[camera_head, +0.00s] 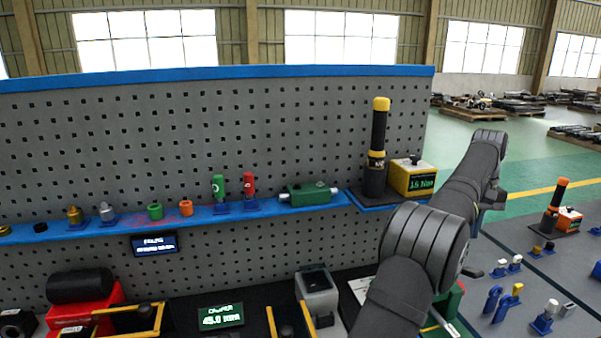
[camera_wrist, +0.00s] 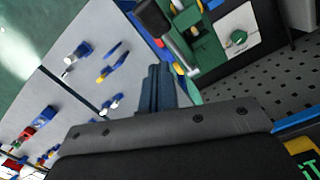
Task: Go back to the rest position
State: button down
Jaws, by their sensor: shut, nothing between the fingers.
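My gripper (camera_wrist: 158,88) shows in the wrist view as two dark blue-grey fingers pressed together, with nothing between them. It hangs in the air above the benches, near a black-handled tool with a metal shaft (camera_wrist: 172,40) that stands or lies beyond it; I cannot tell whether they are apart in depth. In the head view my arm rises at the right of the pegboard, and its links hide the gripper's fingers.
A blue-edged shelf (camera_head: 235,219) on the pegboard (camera_head: 290,130) holds small fittings, a green box (camera_head: 308,193), a black-and-yellow tool (camera_head: 378,140) and a yellow display box (camera_head: 412,178). A grey bench (camera_head: 500,275) with blue holders lies right. Open green floor (camera_head: 525,160) lies behind.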

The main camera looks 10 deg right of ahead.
aim_at(470, 268)
jog(key=s+f, duration=0.1)
jog(key=s+a+f, duration=0.1)
jog(key=s+f, duration=0.1)
jog(key=shift+s+a+f, duration=0.1)
jog(key=shift+s+f, duration=0.1)
jog(key=shift+f, duration=0.05)
jog(key=shift+r, duration=0.3)
jog(key=shift+w+r, duration=0.15)
jog(key=shift+r, duration=1.35)
jog(key=shift+f, duration=0.1)
